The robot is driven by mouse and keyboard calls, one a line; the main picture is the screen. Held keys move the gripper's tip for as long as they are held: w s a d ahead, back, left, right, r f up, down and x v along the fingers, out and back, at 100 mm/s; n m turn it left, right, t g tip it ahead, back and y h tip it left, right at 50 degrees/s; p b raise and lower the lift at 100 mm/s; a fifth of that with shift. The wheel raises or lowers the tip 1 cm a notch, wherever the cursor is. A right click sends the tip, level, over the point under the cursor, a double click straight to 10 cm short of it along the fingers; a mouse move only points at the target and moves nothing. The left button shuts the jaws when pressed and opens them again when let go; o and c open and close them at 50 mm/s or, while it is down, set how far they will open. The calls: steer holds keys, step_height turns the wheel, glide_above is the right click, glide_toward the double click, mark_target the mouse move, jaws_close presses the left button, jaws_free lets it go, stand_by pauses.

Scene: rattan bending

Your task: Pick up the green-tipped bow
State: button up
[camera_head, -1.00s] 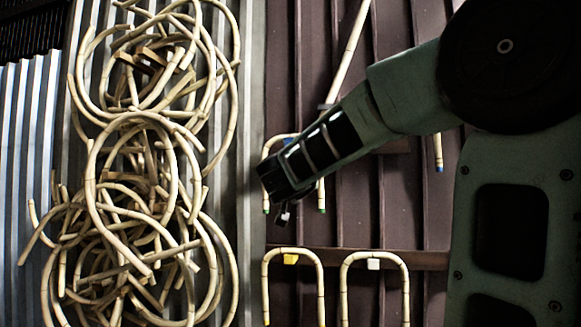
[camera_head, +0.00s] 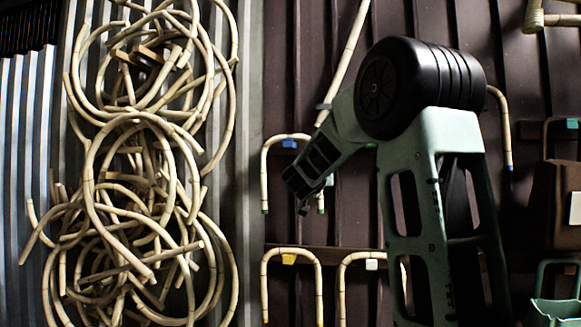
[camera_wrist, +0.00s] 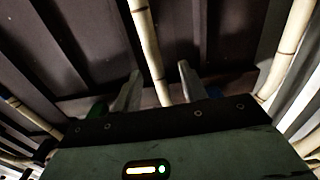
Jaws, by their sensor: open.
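The green-tipped bow (camera_head: 264,170) is an upside-down U of pale rattan with green ends, hanging on the wall at a blue peg (camera_head: 289,144). My gripper (camera_head: 303,208) is in front of its lower part, near the right leg, and my arm hides some of that leg. In the wrist view, my gripper's two fingers (camera_wrist: 157,88) are apart. A pale rattan length (camera_wrist: 146,40) runs between them without clear contact; I cannot tell for sure which bow it belongs to.
Below hang a bow (camera_head: 319,285) at a yellow peg (camera_head: 289,259) and another (camera_head: 342,290) at a white peg (camera_head: 371,264). A slanted rattan pole (camera_head: 346,60) rises above. A tangled rattan pile (camera_head: 88,180) hangs at the left. A brown object (camera_head: 560,200) stands at the right.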

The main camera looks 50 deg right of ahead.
steer(key=x, duration=0.1)
steer(key=p+x, duration=0.1)
steer(key=x, duration=0.2)
steer(key=shift+s+d, duration=0.15)
steer(key=shift+d, duration=0.2)
jaws_close()
steer(key=shift+r, duration=0.1)
